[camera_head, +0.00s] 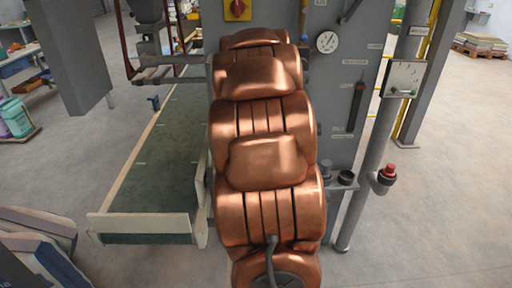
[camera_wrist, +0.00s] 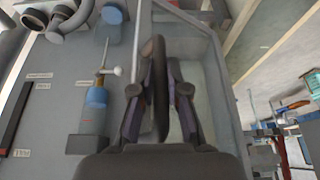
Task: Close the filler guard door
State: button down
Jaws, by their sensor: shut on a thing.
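In the wrist view my gripper (camera_wrist: 160,85) has its two dark fingers on either side of a dark upright handle (camera_wrist: 158,60) and is shut on it. Behind the fingers is a pale panel in a grey frame (camera_wrist: 228,100), which looks like the guard door. How far the door stands open cannot be told. In the head view my copper-coloured arm hides my gripper, the handle and most of the door area. The grey filler machine (camera_head: 345,70) stands behind my arm.
A gauge (camera_head: 327,42) and a red button (camera_head: 388,171) on a post are to the right of my arm. A dark green conveyor (camera_head: 165,150) with pale rails runs on the left. Filled sacks (camera_head: 40,240) lie at lower left. The floor at right is clear.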

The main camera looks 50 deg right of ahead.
jog(key=w+d+n+b, duration=0.1)
jog(key=d+n, duration=0.1)
jog(key=d, duration=0.3)
jog(key=w+d+n+t+y+b, duration=0.1)
jog(key=d+n+b, duration=0.1)
jog(key=d, duration=0.4)
jog(key=shift+d+n, duration=0.15)
jog(key=shift+n, duration=0.35)
jog(key=shift+w+d+r, duration=0.1)
jog(key=shift+r, duration=0.1)
jog(key=c, duration=1.4)
grip_release()
jog(key=shift+d+f, duration=0.1)
jog(key=shift+f, duration=0.05)
jog(key=shift+o, duration=1.1)
jog(key=shift+y, duration=0.3)
jog(key=v, duration=1.2)
